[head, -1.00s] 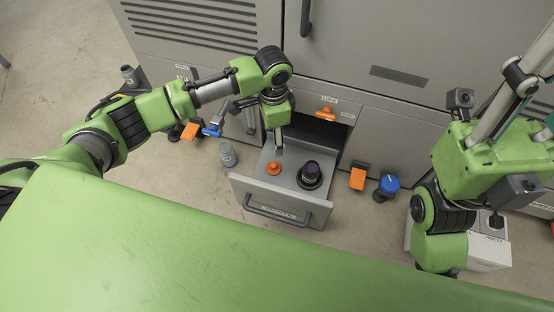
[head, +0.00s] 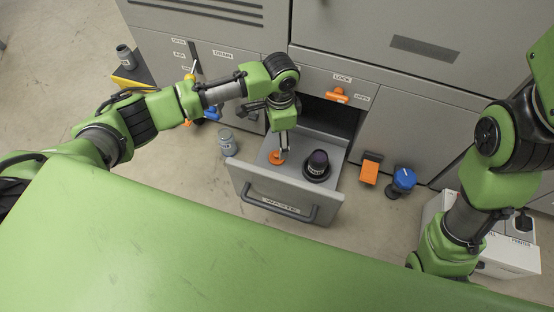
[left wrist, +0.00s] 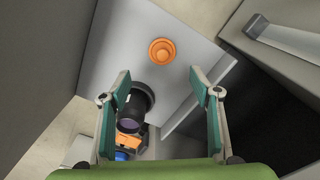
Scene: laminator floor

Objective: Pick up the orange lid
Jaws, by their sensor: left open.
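My left gripper (head: 284,148) points down over the drawer, just beside the lid in the head view. In the left wrist view its fingers (left wrist: 161,82) are wide apart with nothing between them. My right arm shows at the right of the head view, but I cannot see its gripper.
A grey jar (head: 227,142) stands on the floor left of the drawer. An orange block (head: 370,170) and a blue-topped object (head: 403,179) stand to its right.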

